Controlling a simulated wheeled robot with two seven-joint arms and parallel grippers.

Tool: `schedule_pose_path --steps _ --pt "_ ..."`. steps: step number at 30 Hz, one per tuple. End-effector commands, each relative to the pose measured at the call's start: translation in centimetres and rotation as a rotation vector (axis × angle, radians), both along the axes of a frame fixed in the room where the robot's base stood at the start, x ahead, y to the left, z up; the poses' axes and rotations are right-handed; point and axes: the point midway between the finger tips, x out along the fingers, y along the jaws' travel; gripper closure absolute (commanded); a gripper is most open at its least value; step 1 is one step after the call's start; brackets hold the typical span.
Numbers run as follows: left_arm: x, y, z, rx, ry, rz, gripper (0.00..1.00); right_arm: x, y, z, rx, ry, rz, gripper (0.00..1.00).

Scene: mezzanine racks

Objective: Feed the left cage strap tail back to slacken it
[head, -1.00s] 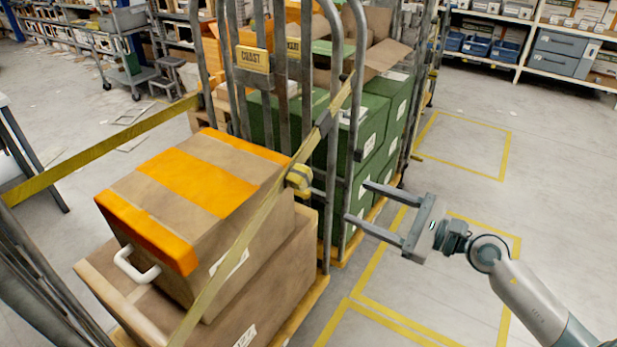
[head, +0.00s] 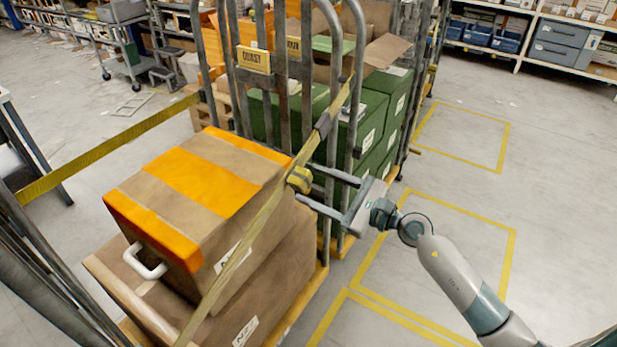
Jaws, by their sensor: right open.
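The left cage (head: 331,170) is a grey tube-frame cage holding stacked boxes. A yellow strap (head: 240,245) runs diagonally across its open front, and another length (head: 105,148) reaches off to the left. A yellow buckle or strap end (head: 299,180) sits on the strap by the cage's right upright. My right gripper (head: 318,187) is open, its two fingers pointing left, with the fingertips close to the yellow buckle. I cannot tell whether they touch it. A separate strap tail cannot be made out. My left gripper is not in view.
A brown box with orange bands (head: 235,185) and a white handle stands on a larger carton (head: 285,265) in the cage. Green boxes (head: 372,120) stand in the cage behind. Free floor with yellow outlines (head: 465,135) lies to the right. Shelving stands at the back.

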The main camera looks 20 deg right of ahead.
Motion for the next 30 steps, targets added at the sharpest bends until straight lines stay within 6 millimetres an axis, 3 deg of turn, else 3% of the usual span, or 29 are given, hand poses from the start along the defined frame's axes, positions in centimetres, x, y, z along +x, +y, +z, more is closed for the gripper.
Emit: schedule_pose_path --steps 6,17,18,20,25,30 --pt "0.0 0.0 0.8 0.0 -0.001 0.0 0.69 1.6 1.2 0.1 0.0 0.0 -0.001 0.42" --pt "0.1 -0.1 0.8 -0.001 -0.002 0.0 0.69 1.9 1.5 -0.1 -0.001 0.001 0.0 0.42" --pt "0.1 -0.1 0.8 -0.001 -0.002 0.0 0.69 1.9 1.5 -0.1 -0.001 0.001 0.0 0.45" --pt "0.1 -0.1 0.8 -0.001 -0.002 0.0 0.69 1.9 1.5 -0.1 -0.001 0.001 0.0 0.59" --pt "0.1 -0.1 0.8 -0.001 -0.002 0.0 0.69 1.9 1.5 -0.1 -0.001 0.001 0.0 1.0" --pt "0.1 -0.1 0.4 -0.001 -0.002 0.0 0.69 2.3 0.9 0.0 -0.003 -0.001 -0.001 1.0"
